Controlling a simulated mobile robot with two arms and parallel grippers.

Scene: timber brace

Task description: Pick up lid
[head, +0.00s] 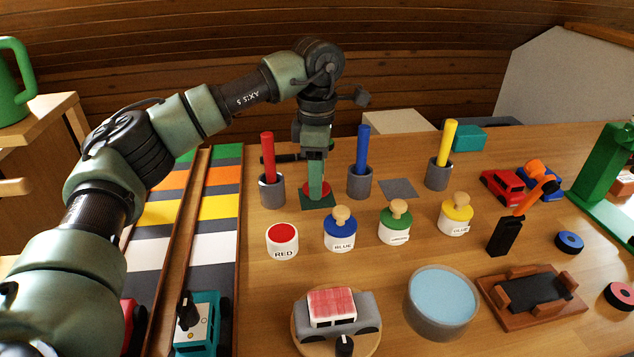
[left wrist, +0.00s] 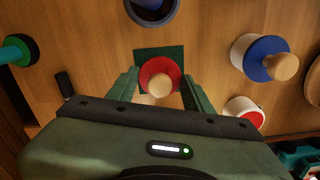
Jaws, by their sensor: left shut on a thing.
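The red lid (left wrist: 152,68) with a round wooden knob (left wrist: 160,87) is between the fingers of my left gripper (left wrist: 160,84), which is shut on it. In the head view my left gripper (head: 316,184) points down, with the red lid (head: 306,188) partly hidden behind its fingers. The lid is over a dark green square mat (head: 318,203); I cannot tell whether it touches it. An uncovered jar labelled RED (head: 282,248) stands in front of the mat and also shows in the left wrist view (left wrist: 240,118). My right gripper is not in view.
Blue (head: 341,238), green (head: 395,231) and yellow (head: 456,220) lidded jars stand to the right. Cups holding red (head: 268,155), blue (head: 362,145) and yellow (head: 447,140) rods stand around the mat. A round blue-topped tub (head: 442,300) and a toy car (head: 336,312) are nearer.

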